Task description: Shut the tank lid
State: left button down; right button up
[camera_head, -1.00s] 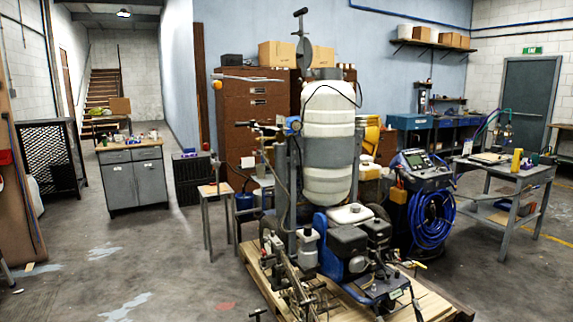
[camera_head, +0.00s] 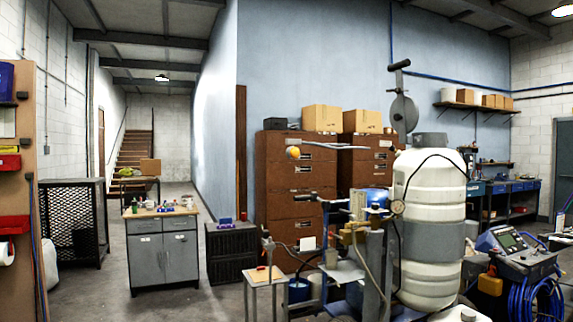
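The white tank (camera_head: 425,270) of the line striper stands upright at the right of centre, with a grey band around its middle. A short grey neck (camera_head: 430,140) tops it. A dark grey round disc (camera_head: 404,113), which looks like the tank lid, stands on edge above the neck's left side, tilted up rather than lying flat. A dark bar handle (camera_head: 400,65) sticks up above the disc. The opening itself cannot be seen from this height. Neither of my grippers is in view.
Striper pipes and a gauge (camera_head: 397,206) crowd the tank's left side. A machine with a coiled blue hose (camera_head: 535,300) stands at right. Brown drawer cabinets (camera_head: 290,190) are behind. A small stool (camera_head: 264,275) stands left of the striper. Open floor lies around the grey cabinet (camera_head: 162,250).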

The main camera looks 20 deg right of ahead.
aim_at(403, 112)
jog(key=i+z, duration=0.15)
jog(key=i, duration=0.35)
jog(key=i+j+z, duration=0.15)
jog(key=i, duration=0.35)
jog(key=i+j+z, duration=0.2)
jog(key=i, duration=0.3)
jog(key=i+z, duration=0.2)
jog(key=z, duration=0.2)
jog(key=i+j+z, duration=0.1)
jog(key=z, duration=0.35)
jog(key=i+j+z, duration=0.2)
jog(key=z, duration=0.2)
jog(key=i+j+z, duration=0.2)
jog(key=z, duration=0.25)
jog(key=i+j+z, duration=0.2)
jog(key=z, duration=0.2)
jog(key=j, duration=0.1)
